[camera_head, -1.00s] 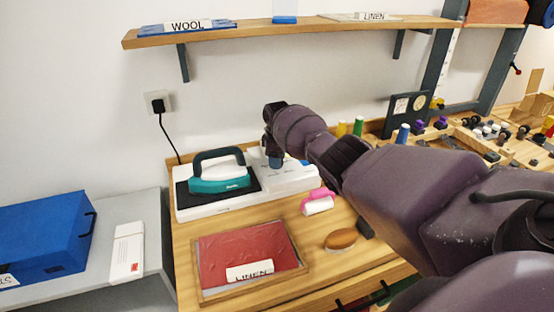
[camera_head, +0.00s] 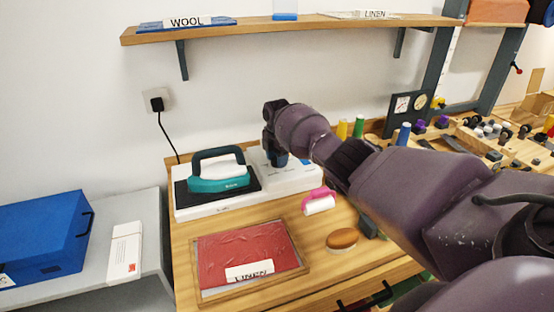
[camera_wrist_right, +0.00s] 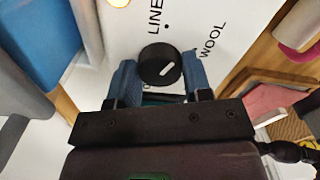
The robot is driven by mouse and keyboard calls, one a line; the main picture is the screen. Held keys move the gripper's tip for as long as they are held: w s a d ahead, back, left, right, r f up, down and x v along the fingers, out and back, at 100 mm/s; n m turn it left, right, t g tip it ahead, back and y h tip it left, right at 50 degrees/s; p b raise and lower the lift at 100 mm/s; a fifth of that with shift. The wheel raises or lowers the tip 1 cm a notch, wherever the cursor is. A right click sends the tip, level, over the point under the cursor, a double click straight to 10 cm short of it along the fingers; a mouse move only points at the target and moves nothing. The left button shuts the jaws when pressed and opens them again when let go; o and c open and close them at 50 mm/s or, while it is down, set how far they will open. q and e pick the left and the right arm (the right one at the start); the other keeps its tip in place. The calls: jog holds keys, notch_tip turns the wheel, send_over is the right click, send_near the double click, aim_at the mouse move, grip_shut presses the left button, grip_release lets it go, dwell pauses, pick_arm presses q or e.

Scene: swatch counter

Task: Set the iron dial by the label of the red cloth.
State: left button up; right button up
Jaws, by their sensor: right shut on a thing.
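The red cloth (camera_head: 245,245) lies in a shallow wooden frame on the counter, with a white LINEN label (camera_head: 249,271) at its front. The teal iron (camera_head: 218,172) rests on a dark pad on its white base (camera_head: 205,206). The black dial (camera_wrist_right: 152,58) with a white pointer mark shows in the right wrist view, beside the printed words LINEN, partly cut off, and WOOL; another word is mostly hidden. My right gripper (camera_wrist_right: 160,80) is shut on the dial, a blue finger on each side. It also shows over the base's right part (camera_head: 278,158). My left gripper is not in view.
A pink and white roller (camera_head: 318,201) and a brown oval brush (camera_head: 342,240) lie right of the framed cloth. A shelf (camera_head: 300,27) above holds a blue WOOL cloth (camera_head: 150,29) and a LINEN one. A blue box (camera_head: 40,235) stands at left.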

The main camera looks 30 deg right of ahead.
jog(key=n, duration=0.3)
jog(key=shift+b, duration=0.3)
jog(key=shift+n, duration=0.9)
jog(key=o, duration=0.9)
jog(key=shift+r, duration=0.15)
notch_tip(320, 180, up, 11)
jog(key=shift+f, duration=0.2)
